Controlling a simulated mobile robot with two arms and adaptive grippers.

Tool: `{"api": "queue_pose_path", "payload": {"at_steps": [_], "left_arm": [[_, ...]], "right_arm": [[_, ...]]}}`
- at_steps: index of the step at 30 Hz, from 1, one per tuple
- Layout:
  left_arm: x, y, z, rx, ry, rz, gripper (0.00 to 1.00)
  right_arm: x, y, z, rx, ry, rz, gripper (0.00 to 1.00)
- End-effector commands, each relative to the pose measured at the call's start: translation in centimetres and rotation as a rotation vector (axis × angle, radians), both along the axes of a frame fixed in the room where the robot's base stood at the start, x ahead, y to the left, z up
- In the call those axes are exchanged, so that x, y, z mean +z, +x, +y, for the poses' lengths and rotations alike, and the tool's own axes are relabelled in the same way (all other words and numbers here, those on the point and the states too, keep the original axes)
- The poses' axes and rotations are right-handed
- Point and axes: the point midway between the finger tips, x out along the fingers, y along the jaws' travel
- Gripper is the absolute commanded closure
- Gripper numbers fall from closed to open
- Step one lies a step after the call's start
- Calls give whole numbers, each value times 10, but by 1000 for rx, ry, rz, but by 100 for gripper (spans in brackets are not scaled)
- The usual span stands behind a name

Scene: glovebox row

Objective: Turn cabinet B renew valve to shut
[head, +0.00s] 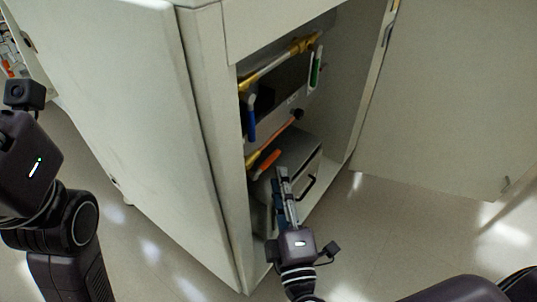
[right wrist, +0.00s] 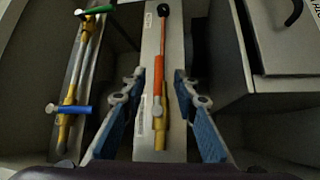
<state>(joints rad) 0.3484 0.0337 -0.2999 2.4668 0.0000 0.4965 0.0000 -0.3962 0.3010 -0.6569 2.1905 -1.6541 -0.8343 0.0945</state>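In the head view, piping inside the open cabinet (head: 225,150) carries a blue handle (head: 251,118), a green handle (head: 316,70) and an orange handle (head: 268,164). I cannot read which one is marked renew. My right gripper (head: 283,182) is in the cabinet opening, near the orange handle. In the right wrist view, its fingers (right wrist: 157,80) are spread, with the orange handle (right wrist: 158,62) between and beyond them, apart from both pads. That handle lies in line with its yellow fitting (right wrist: 158,133). My left gripper's body (head: 30,165) shows at the left; its fingers are not visible.
The cabinet door (head: 437,100) stands open at the right. A grey box (head: 292,150) with a black handle sits low inside, close beside my right gripper; it also shows in the right wrist view (right wrist: 275,45). The floor (head: 150,235) in front is clear.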

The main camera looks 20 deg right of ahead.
Motion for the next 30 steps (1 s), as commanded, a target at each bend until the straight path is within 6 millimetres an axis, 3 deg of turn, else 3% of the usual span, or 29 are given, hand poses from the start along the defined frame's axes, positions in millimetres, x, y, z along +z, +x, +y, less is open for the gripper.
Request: {"api": "queue_pose_path", "payload": {"at_steps": [15, 27, 30], "left_arm": [[2, -8, 0, 0, 0, -31, 60], [3, -9, -1, 1, 2, -31, 60], [3, -9, -1, 1, 2, -31, 60]], "right_arm": [[10, 66, -9, -3, -8, -7, 72], [12, 76, -10, -2, -7, -4, 72], [11, 76, -10, -2, -7, -4, 81]]}}
